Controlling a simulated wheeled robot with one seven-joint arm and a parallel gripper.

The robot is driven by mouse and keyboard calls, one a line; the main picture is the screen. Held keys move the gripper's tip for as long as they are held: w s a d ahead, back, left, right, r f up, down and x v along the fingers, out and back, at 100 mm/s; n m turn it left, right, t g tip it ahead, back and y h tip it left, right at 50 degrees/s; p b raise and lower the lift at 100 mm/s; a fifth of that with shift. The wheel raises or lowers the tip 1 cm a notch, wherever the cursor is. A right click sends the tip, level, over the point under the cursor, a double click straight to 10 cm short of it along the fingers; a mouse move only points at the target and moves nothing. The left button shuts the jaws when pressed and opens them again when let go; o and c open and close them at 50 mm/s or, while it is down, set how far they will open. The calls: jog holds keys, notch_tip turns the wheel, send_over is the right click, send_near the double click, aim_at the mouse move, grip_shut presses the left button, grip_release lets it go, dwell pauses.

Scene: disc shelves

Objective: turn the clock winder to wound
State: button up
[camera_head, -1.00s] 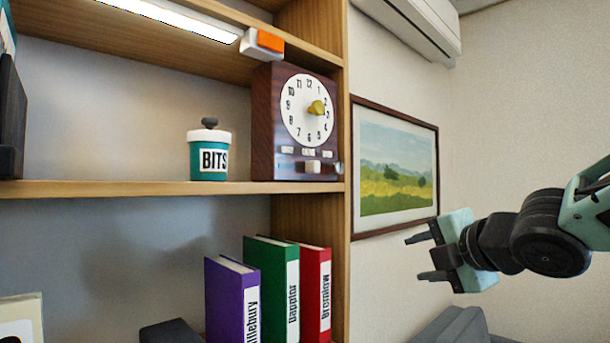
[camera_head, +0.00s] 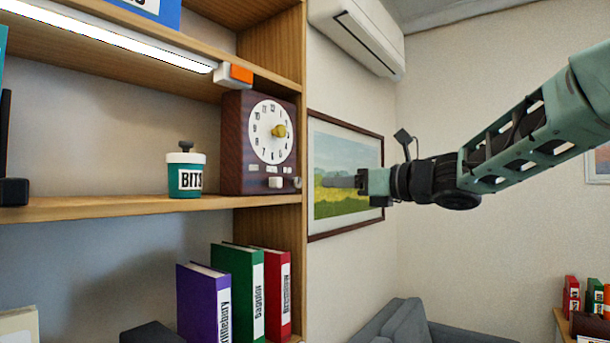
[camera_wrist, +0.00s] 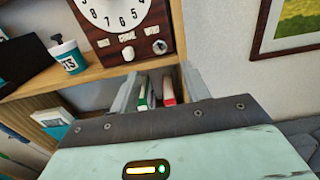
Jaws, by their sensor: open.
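A dark wooden clock (camera_head: 233,150) stands at the right end of the shelf. Its white dial (camera_head: 270,114) has a yellow knob (camera_head: 279,131) near its middle. Below the dial are small labels, too small to read, and a white knob (camera_head: 275,183). A small metallic round part sits at the lower right corner, clearer in the wrist view (camera_wrist: 160,46). My gripper (camera_head: 345,182) is right of the clock, apart from it, pointing left in the head view. In the wrist view its two fingers (camera_wrist: 160,88) are spread with nothing held, below the clock's front.
A teal "BITS" jar (camera_head: 186,178) stands left of the clock. An orange-and-white block (camera_head: 234,74) is above it, under the upper shelf. Purple, green and red binders (camera_head: 238,290) stand below. A framed picture (camera_head: 345,150) hangs on the wall behind my gripper.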

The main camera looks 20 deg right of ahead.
aim_at(299, 183)
jog(key=p+x, duration=0.3)
jog(key=x, duration=0.6)
jog(key=shift+w+a, duration=0.1)
jog(key=shift+w, duration=0.05)
jog(key=shift+c, duration=0.3)
jog(key=c, duration=0.9)
